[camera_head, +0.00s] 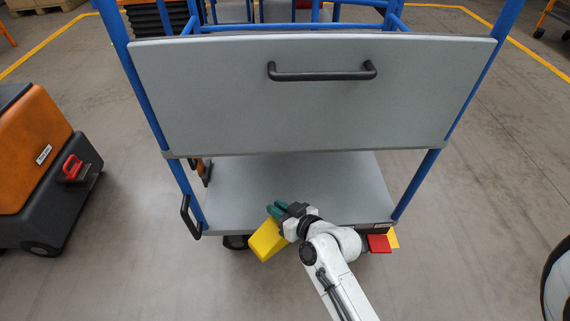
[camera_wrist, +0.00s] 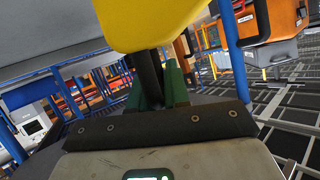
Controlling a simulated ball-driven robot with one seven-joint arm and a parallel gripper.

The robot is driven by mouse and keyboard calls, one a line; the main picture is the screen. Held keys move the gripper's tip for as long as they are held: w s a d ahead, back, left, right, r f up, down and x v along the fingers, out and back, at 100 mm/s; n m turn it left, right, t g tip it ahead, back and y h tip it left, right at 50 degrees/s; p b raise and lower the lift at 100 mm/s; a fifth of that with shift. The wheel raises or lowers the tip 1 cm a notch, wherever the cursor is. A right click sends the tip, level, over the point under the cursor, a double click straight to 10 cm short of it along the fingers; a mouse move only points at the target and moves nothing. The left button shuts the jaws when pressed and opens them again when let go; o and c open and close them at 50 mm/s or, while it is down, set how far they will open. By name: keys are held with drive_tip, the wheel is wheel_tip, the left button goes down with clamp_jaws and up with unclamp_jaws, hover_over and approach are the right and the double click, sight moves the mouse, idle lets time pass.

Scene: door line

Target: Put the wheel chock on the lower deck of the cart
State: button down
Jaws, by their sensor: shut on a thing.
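The yellow wheel chock (camera_head: 268,241) is held in my gripper (camera_head: 281,210), at the front edge of the cart's lower deck (camera_head: 300,185). The gripper's green fingers are shut on it. In the wrist view the chock (camera_wrist: 150,22) fills the top middle, with the green fingers (camera_wrist: 160,85) below it. The lower deck is a flat grey shelf with a clear surface. I cannot tell the exact height of the chock over the deck edge. The cart has blue posts and a grey upper panel (camera_head: 315,110) with a black handle (camera_head: 322,72).
The upper panel hangs above the lower deck and limits the room over it. A black side handle (camera_head: 188,216) is at the deck's left corner. A red pedal (camera_head: 379,243) is at its right corner. An orange and black machine (camera_head: 40,170) stands at the left.

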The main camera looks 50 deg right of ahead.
drive_tip(key=s+d+r+m+h+p, duration=0.1)
drive_tip(key=s+d+r+p, duration=0.1)
drive_tip(key=s+d, duration=0.35)
drive_tip(key=s+d+r+m+g+h+p, duration=0.1)
drive_tip(key=s+d+r+h+p, duration=0.15)
drive_tip(key=d, duration=0.65)
drive_tip(key=s+d+r+m+p, duration=0.1)
drive_tip(key=s+d+p, duration=0.1)
drive_tip(key=s+d, duration=0.45)
drive_tip(key=w+d+f+b, duration=0.7)
drive_tip(key=w+d+f, duration=0.1)
drive_tip(key=w+f, duration=0.5)
drive_tip(key=shift+d+b, duration=0.3)
drive_tip(key=shift+d, duration=0.05)
drive_tip(key=shift+f, duration=0.1)
drive_tip(key=c, duration=1.6)
unclamp_jaws()
drive_tip(key=shift+f, duration=0.1)
drive_tip(key=o, duration=0.5)
